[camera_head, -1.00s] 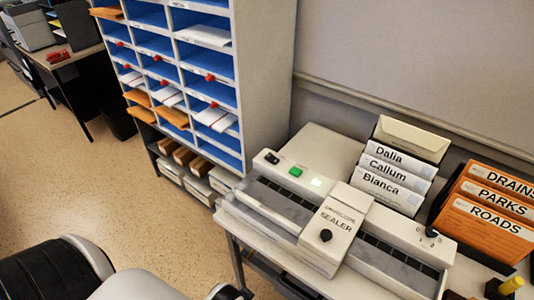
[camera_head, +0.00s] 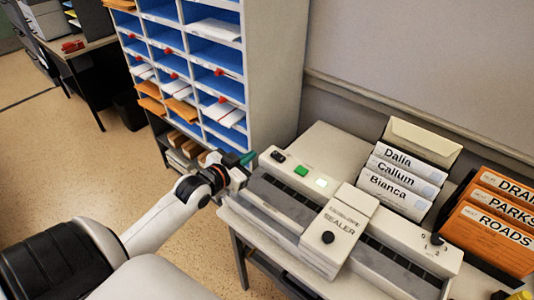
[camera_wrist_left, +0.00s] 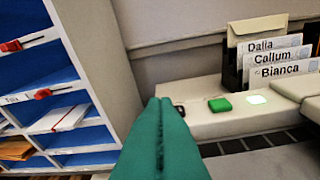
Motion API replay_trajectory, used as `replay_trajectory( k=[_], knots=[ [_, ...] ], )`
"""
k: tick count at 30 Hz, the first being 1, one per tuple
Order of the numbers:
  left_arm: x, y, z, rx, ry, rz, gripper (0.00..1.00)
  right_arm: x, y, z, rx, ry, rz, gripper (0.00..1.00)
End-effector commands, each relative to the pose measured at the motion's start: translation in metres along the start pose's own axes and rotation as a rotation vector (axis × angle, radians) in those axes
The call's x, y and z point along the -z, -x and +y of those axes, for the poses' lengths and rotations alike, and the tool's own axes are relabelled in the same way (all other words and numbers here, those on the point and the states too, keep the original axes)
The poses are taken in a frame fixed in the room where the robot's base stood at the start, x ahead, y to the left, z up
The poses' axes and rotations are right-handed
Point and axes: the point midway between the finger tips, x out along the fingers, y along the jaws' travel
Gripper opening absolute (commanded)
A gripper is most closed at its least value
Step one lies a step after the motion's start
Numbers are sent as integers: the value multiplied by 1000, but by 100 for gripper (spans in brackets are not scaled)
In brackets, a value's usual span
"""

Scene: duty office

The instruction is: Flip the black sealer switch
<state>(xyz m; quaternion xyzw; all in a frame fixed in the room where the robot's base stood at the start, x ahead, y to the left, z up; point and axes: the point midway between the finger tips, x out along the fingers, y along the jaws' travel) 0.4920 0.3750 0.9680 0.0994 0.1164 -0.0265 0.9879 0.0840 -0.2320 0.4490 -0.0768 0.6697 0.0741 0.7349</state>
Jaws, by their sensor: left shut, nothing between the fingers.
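The envelope sealer (camera_head: 373,238) is a long cream machine on the table. Its black switch (camera_head: 277,156) is at the left end of the top panel, left of a green button (camera_head: 301,171) and a lit white lamp (camera_head: 321,183). My left gripper (camera_head: 247,158) has green fingers, shut and empty, just left of the switch with a small gap. In the left wrist view the shut fingers (camera_wrist_left: 160,102) point toward the panel's left end; the black switch (camera_wrist_left: 179,110) is just right of the fingertips, partly hidden. My right gripper is not in view.
A mail sorter (camera_head: 272,75) with blue compartments stands behind and left of my left gripper. White name folders (camera_head: 401,171) and orange folders (camera_head: 497,230) stand behind the sealer. A black knob (camera_head: 327,237) is on the sealer's middle block.

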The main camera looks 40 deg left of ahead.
Motion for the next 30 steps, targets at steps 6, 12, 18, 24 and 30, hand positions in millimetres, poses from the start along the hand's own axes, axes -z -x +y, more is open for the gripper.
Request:
replay_trajectory(
  k=[6,12,18,24,30],
  knots=[
    [-2,-27,0,0,1,-2,0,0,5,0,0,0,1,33],
    [-2,-67,0,0,4,-1,0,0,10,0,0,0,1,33],
    [4,-101,-1,1,0,4,0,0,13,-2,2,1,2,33],
    [32,-105,-1,2,0,4,0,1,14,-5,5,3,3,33],
    [40,-107,-1,2,-1,3,0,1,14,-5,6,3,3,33]
  ],
)
